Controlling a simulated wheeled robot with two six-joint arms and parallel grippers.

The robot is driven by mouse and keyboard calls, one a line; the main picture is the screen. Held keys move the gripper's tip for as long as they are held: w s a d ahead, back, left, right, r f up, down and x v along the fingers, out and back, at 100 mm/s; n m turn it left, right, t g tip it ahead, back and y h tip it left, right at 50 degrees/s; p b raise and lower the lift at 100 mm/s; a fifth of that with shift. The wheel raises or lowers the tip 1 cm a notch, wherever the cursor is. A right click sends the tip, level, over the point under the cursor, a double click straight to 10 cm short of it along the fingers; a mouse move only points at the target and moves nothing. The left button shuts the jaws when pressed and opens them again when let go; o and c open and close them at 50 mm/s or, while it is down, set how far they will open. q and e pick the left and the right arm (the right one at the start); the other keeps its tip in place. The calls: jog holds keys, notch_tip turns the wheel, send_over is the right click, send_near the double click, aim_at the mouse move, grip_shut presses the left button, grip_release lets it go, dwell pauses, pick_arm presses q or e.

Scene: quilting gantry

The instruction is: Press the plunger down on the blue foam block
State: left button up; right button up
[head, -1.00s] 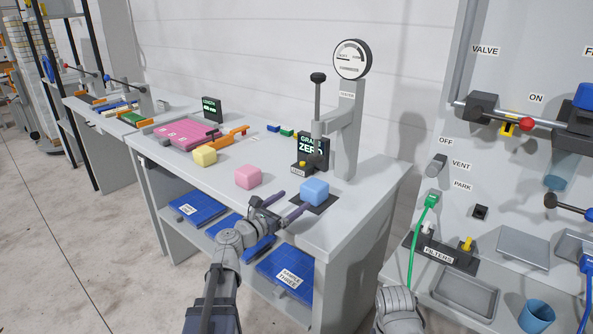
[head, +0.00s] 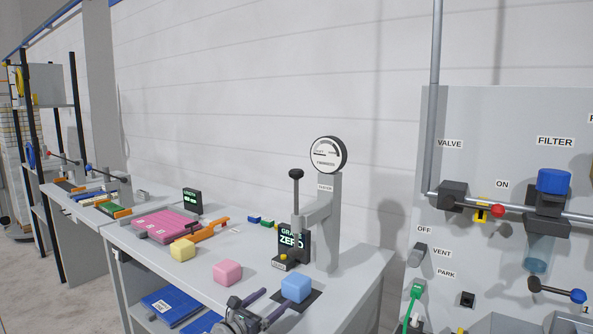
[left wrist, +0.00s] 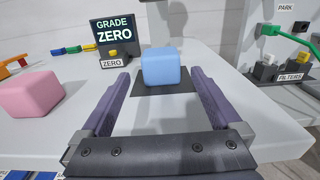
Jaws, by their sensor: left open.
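The blue foam block (head: 297,287) sits on a dark pad (head: 312,301) near the bench's front right. The plunger (head: 296,175), a thin rod with a black knob, stands raised on the grey tester stand behind it. A round dial gauge (head: 328,155) tops the stand. My left gripper (head: 277,303) is open at the block's near side. In the left wrist view its fingers (left wrist: 160,76) point at the block (left wrist: 161,67), one to each side, with gaps. I cannot tell how far they reach past its near face. My right gripper is not in view.
Pink (head: 228,272) and yellow (head: 182,250) blocks lie left of the blue one. A GRADE ZERO display (head: 293,239) and a ZERO button box (head: 285,261) stand behind it. A grey panel with valve and filter (head: 540,215) rises at right.

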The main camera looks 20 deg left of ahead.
pick_arm(q)
jog(key=shift+r, duration=0.25)
jog(key=shift+c, duration=0.7)
notch_tip(320, 180, up, 18)
jog(key=m+g+p, duration=0.1)
jog(key=m+p, duration=1.3)
jog(key=p, duration=0.6)
jog(key=shift+d+p, duration=0.1)
jog(key=shift+p, duration=0.2)
grip_shut()
notch_tip(320, 180, up, 24)
jog(key=m+g+y+p, duration=0.1)
jog(key=m+p, duration=2.1)
jog(key=p, duration=0.5)
jog(key=shift+s+a+g, duration=0.15)
jog(key=shift+a+g, duration=0.05)
jog(key=shift+g, duration=0.2)
